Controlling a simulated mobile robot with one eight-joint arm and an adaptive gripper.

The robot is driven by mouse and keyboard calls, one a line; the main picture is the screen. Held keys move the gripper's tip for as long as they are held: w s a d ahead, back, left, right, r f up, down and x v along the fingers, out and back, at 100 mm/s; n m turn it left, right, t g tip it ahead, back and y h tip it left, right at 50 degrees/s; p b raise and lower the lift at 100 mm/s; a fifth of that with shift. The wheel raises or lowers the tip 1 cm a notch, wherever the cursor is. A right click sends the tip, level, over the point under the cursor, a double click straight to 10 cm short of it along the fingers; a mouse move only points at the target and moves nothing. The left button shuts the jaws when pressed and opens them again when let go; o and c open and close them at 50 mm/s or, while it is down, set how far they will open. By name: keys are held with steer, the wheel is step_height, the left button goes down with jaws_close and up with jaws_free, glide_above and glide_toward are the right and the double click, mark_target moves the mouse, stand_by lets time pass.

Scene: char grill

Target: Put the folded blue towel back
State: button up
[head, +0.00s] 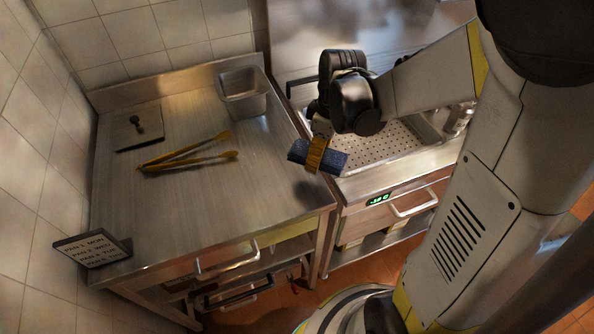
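The folded blue towel (334,162) is in the grip of my gripper (317,154). A yellow finger crosses the middle of the towel, and blue shows on both sides of it. The other finger is hidden. The towel appears to be held in the air near the right edge of the steel counter (215,200), by the gap between the counter and the appliance. A dark shadow lies on the counter to its lower left.
Yellow tongs (185,161), a flat square lid with a black knob (137,128) and a steel pan (243,92) are on the counter. A small sign (92,250) stands at its front left corner. A perforated tray (385,146) tops the appliance at right. The counter's front middle is clear.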

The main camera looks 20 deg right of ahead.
steer(key=b, duration=0.2)
glide_above(293, 175)
step_height(293, 175, down, 4)
steer(key=shift+f, duration=0.1)
steer(key=shift+s+f+b, duration=0.1)
steer(key=shift+f+b, duration=0.55)
steer(key=shift+f, duration=1.15)
steer(key=shift+f, duration=0.1)
steer(key=shift+f, duration=0.15)
steer(key=o, duration=1.2)
